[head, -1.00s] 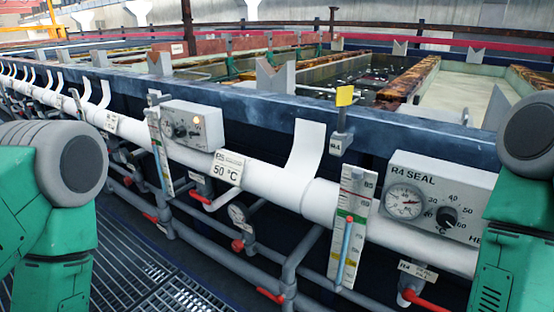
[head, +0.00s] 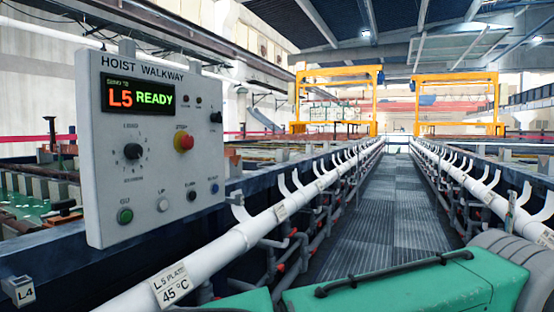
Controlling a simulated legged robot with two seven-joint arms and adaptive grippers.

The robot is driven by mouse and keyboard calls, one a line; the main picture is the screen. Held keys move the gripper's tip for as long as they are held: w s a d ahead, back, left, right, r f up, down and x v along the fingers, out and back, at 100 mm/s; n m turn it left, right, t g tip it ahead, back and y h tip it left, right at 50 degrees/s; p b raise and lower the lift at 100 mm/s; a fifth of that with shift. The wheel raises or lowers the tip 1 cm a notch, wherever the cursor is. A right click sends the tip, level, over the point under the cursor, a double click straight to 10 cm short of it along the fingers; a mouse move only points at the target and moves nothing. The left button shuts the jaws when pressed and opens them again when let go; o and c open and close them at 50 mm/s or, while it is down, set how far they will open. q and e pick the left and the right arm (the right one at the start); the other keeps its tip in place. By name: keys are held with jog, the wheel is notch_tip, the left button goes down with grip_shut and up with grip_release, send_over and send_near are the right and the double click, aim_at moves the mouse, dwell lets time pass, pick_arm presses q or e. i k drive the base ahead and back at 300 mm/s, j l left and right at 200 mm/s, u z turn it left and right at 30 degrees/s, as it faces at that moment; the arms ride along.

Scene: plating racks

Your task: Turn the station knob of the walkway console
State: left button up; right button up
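The walkway console (head: 150,215) is a light grey box at the left of the head view, headed "HOIST WALKWAY". Its display (head: 138,99) reads "L5" in red and "READY" in green. A black knob (head: 133,152) with a ring of small marks sits below the display; its label and pointer are too small to read. Another black knob (head: 215,117) is at the console's upper right edge. A red stop button (head: 184,141) on a yellow base is between them, and a green button (head: 125,215) is at lower left. Neither gripper shows; green parts of my arm cross the bottom right.
A white pipe (head: 228,246) with upright curved brackets runs below and right of the console. A tag (head: 173,285) on it reads "L5 PLATE 45 °C". The grated walkway (head: 370,215) is clear ahead, with orange hoist frames (head: 335,76) far off.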

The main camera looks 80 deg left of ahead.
aim_at(133, 151)
jog(key=u, duration=3.2)
jog(key=l+u, duration=0.1)
jog(key=u, duration=0.3)
jog(key=l+u, duration=0.15)
jog(key=u, duration=0.25)
jog(key=i, duration=0.05)
